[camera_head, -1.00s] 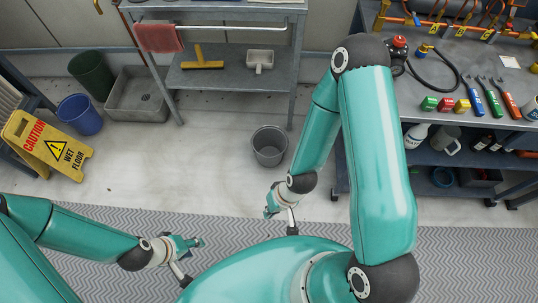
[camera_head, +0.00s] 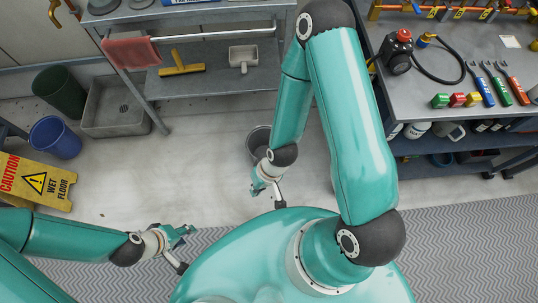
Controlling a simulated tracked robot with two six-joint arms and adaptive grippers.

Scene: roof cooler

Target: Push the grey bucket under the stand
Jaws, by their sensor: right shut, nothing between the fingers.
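The grey bucket (camera_head: 256,138) stands upright on the floor in front of the stand, near its right front leg. My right forearm hides its right side. The stand (camera_head: 218,78) is a grey metal cart with a low shelf and open floor below it. My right gripper (camera_head: 256,190) is shut and empty, on the near side of the bucket. It overlaps or almost meets the bucket's lower edge in the picture; I cannot tell whether they touch. My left gripper (camera_head: 186,233) is over the patterned mat, left of and nearer than the bucket; its finger opening is unclear.
A blue bucket (camera_head: 55,138), dark green bin (camera_head: 60,91) and grey basin (camera_head: 117,112) stand left of the stand. A yellow wet floor sign (camera_head: 36,182) is at the left edge. A workbench (camera_head: 430,85) with tools is at the right. Floor between sign and grey bucket is clear.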

